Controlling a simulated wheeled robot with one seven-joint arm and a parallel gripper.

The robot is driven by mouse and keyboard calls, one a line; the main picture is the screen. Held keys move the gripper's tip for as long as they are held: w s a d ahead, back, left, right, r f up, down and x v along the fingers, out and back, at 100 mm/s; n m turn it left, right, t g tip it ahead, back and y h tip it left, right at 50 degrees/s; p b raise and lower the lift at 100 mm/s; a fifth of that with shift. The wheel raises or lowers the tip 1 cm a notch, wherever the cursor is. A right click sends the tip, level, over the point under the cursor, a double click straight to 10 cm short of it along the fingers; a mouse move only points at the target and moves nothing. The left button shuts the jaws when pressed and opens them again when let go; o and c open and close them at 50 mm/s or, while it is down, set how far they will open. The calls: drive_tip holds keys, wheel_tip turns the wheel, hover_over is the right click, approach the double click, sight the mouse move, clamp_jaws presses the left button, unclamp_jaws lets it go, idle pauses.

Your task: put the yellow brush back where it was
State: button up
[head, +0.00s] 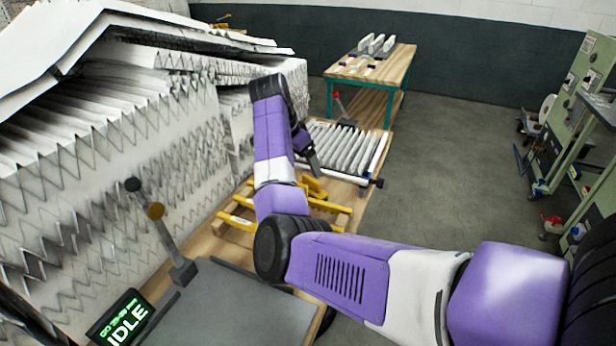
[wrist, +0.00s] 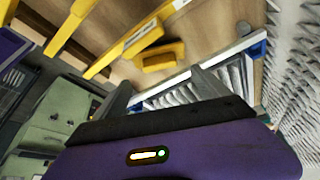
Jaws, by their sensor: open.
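A short yellow block, which looks like the yellow brush (wrist: 162,55), lies on the wooden table top beside long yellow bars in the wrist view. In the head view a yellow piece (head: 315,186), probably the same brush, shows just below my gripper, partly hidden by my arm. My gripper (wrist: 163,90) is open, and I see nothing between its fingers. In the head view it is seen from behind, above the table near the white pleated filter, with one dark finger (head: 314,163) showing. The brush is apart from the fingers.
Yellow bars (head: 238,221) lie on the wooden table. A framed pleated filter (head: 345,150) lies beyond them. Large stacked pleated filters (head: 100,150) wall off the left. A grey plate and an IDLE display (head: 124,320) are in front. Open floor (head: 440,160) lies to the right.

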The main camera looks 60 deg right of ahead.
drive_tip(key=shift+v, duration=1.9)
